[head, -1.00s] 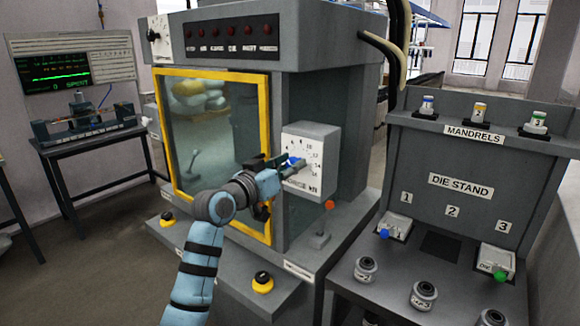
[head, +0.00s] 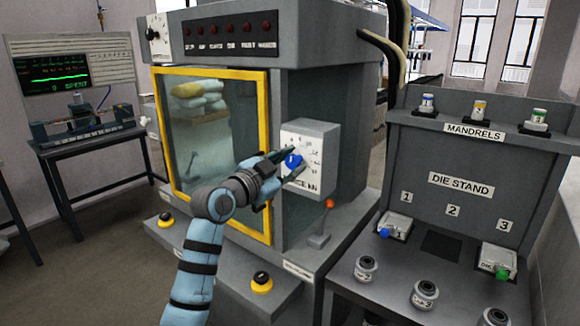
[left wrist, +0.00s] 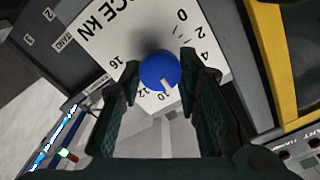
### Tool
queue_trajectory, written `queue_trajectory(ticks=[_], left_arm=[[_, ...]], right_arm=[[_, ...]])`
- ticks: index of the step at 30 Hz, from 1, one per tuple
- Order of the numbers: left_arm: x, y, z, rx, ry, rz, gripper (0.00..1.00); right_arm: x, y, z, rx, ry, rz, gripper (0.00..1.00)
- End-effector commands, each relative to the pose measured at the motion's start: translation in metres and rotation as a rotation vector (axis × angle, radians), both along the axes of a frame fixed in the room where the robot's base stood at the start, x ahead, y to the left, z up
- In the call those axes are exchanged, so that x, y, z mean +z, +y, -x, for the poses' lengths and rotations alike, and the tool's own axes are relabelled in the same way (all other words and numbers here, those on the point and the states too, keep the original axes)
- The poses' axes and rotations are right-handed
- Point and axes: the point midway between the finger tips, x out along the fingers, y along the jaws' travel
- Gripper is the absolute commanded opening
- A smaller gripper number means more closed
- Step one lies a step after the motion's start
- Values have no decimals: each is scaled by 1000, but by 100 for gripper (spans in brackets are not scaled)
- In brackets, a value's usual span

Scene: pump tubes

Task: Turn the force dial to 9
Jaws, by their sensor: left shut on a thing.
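The force dial is a blue round knob (left wrist: 158,71) on a white scale plate (left wrist: 105,38) marked in kN, on the machine's side. In the left wrist view its white mark points toward the lower right, close to the 10 and on the side away from the 12. In the head view the blue knob (head: 292,160) shows between the fingers. My left gripper (head: 286,166) has one dark finger on each side of the knob and is shut on it. In the left wrist view the fingertips (left wrist: 159,66) flank it. My right gripper is not in view.
The grey machine has a yellow-framed window (head: 268,120) left of the dial. A lever with an orange tip (head: 329,204) stands below the dial. The die stand (head: 461,184) is at the right. A yellow-based button (head: 262,282) sits in front.

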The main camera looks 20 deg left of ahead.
Motion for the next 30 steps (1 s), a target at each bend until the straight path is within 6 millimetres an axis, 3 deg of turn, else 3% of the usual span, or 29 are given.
queue_trajectory(ticks=[10,26,27,30], left_arm=[[-2,-1,0,-2,-52,-141,3],[-2,-1,0,-2,-61,-164,3],[-2,-1,0,-2,-61,-164,36],[-2,-1,0,-1,-61,-164,50]], right_arm=[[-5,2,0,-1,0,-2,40],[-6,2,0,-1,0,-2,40],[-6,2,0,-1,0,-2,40],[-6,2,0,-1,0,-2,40]])
